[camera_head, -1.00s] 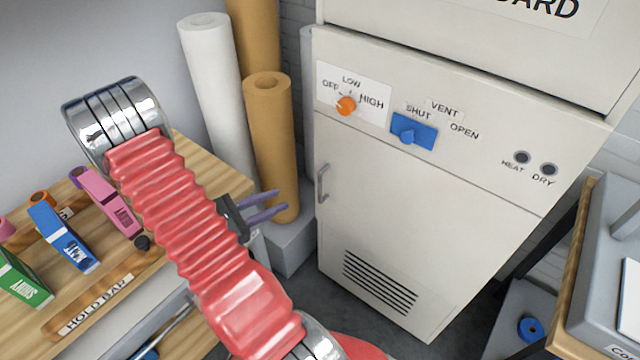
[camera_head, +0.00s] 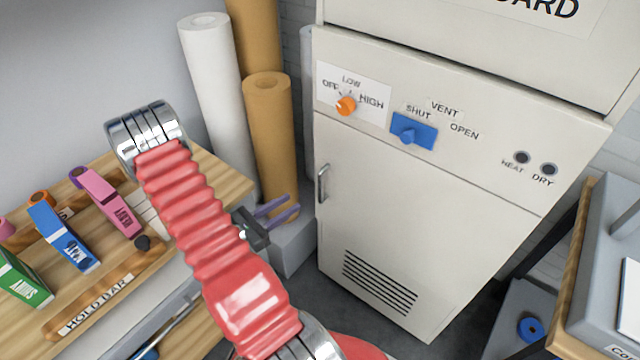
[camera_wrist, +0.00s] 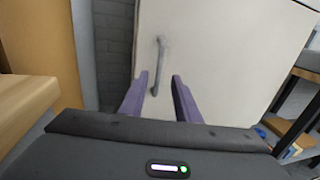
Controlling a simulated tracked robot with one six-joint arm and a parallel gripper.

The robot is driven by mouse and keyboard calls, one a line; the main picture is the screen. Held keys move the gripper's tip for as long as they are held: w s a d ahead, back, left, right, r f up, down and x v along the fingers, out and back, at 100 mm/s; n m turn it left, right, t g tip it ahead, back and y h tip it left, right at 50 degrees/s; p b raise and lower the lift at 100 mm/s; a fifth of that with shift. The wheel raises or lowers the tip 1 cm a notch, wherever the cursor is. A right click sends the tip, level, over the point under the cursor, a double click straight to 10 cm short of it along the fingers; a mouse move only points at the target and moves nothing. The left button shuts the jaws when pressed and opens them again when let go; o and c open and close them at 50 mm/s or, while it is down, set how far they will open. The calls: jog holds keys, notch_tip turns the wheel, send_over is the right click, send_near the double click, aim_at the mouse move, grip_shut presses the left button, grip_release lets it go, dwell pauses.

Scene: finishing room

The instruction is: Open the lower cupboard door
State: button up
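The lower cupboard door (camera_head: 400,225) is a pale panel with a vent grille near its bottom, and it is shut. Its grey bar handle (camera_head: 322,184) stands upright near the door's left edge. My gripper (camera_head: 294,206) has purple fingers and is in front and to the left of the handle, apart from it. In the wrist view my gripper (camera_wrist: 158,82) is open and empty, its two fingers spread. The handle (camera_wrist: 159,65) shows upright ahead, between the fingertips in the picture. The door (camera_wrist: 215,60) fills the background on the right.
A wooden bench (camera_head: 215,175) with several coloured boxes stands at left. A white roll (camera_head: 213,90) and brown rolls (camera_head: 270,140) stand left of the cupboard. An orange knob (camera_head: 346,105) and blue vent slider (camera_head: 413,132) sit above the door. Grey equipment (camera_head: 600,270) stands at right.

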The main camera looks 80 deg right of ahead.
aim_at(319, 185)
jog(key=x, duration=1.3)
jog(key=shift+c, duration=0.2)
grip_shut()
dwell(0.4)
jog(key=shift+d, duration=0.15)
jog(key=shift+a, duration=0.2)
